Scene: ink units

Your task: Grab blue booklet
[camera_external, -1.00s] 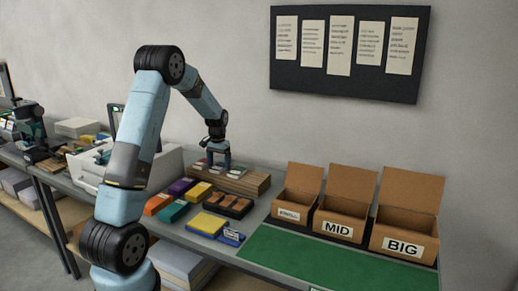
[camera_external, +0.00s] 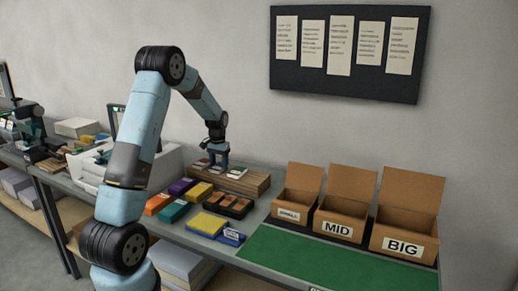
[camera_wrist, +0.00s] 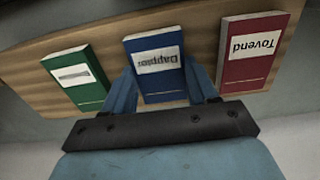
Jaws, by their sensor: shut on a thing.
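The blue booklet (camera_wrist: 158,85) lies on a wooden board in the wrist view, with a white label reading "Dappier" upside down. My gripper (camera_wrist: 163,92) has one finger on each side of it and is shut on it. In the external view my gripper (camera_external: 217,167) is down at the wooden board (camera_external: 250,183), and the blue booklet is mostly hidden there. A green booklet (camera_wrist: 88,94) lies to the left of the blue one, and a red booklet (camera_wrist: 240,74) labelled "Tovend" lies to the right.
Three cardboard boxes, SMALL (camera_external: 289,207), MID (camera_external: 336,221) and BIG (camera_external: 402,238), stand open on the right. A green mat (camera_external: 310,262) lies clear in front. Coloured packs (camera_external: 172,211) and a dark tray (camera_external: 240,210) sit before the board.

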